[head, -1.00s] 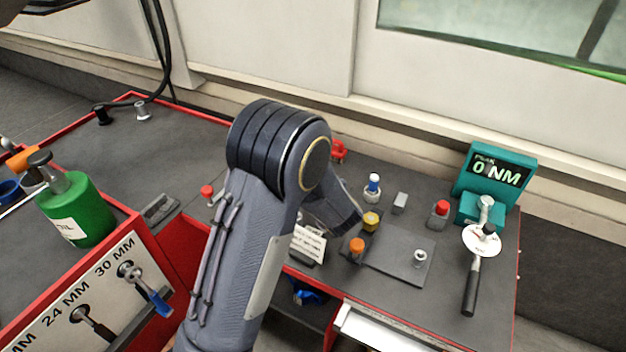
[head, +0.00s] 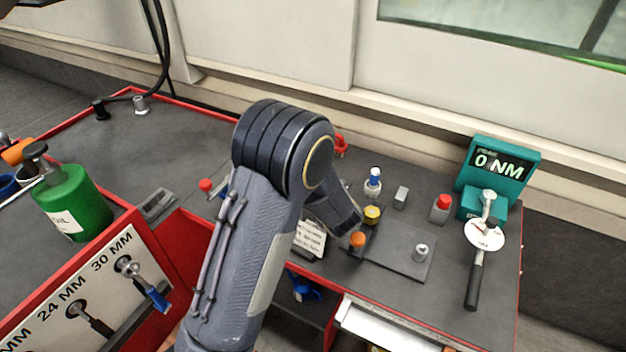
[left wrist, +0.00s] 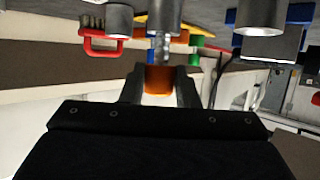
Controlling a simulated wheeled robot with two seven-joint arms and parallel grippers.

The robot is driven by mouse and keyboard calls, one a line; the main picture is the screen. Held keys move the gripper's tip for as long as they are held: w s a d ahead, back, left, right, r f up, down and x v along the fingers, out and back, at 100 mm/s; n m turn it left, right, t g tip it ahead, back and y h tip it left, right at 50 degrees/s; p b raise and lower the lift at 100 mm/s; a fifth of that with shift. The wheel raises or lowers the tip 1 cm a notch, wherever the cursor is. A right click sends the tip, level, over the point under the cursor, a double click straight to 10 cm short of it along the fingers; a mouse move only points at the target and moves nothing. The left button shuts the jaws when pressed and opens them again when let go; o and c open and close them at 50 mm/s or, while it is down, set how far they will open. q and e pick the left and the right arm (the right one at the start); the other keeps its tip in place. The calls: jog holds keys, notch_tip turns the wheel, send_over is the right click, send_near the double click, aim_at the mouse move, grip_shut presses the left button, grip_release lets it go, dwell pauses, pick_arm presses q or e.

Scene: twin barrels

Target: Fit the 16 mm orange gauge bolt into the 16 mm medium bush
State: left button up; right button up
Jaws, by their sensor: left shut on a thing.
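My left gripper (left wrist: 158,88) is shut on the orange head of the gauge bolt (left wrist: 158,78), which sits between its two fingers. The bolt's metal shank (left wrist: 160,48) points to the top of the left wrist view, toward a grey metal cylinder (left wrist: 165,15). I cannot tell whether they touch or whether this is the medium bush. In the head view the orange head (head: 357,239) shows at the left edge of a dark plate (head: 395,260); my arm hides most of the gripper. A small metal piece (head: 421,252) stands on the plate. My right gripper is not in view.
A yellow-topped piece (head: 372,214), a blue-topped piece (head: 373,180), a grey block (head: 401,196) and a red-topped piece (head: 441,206) stand nearby. A torque tester (head: 495,170) with a wrench (head: 474,285) is at right. A card (head: 310,238) lies left of the plate.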

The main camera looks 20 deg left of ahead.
pick_arm(q)
jog(key=shift+f+b, duration=0.65)
jog(key=shift+f, duration=0.35)
jog(key=o, duration=1.2)
jog(key=shift+c, duration=0.2)
jog(key=shift+r, duration=0.15)
jog(key=shift+r, duration=0.3)
notch_tip(320, 180, up, 3)
jog(key=shift+p, duration=0.6)
jog(key=s+d+r+p, duration=0.1)
jog(key=s+d+r, duration=0.2)
jog(key=s, duration=0.3)
jog(key=s+d+r+p, duration=0.1)
jog(key=s+d+r, duration=0.1)
jog(key=s+r, duration=0.4)
jog(key=shift+s+d+p, duration=0.35)
jog(key=shift+s+d, duration=0.05)
jog(key=shift+r, duration=0.1)
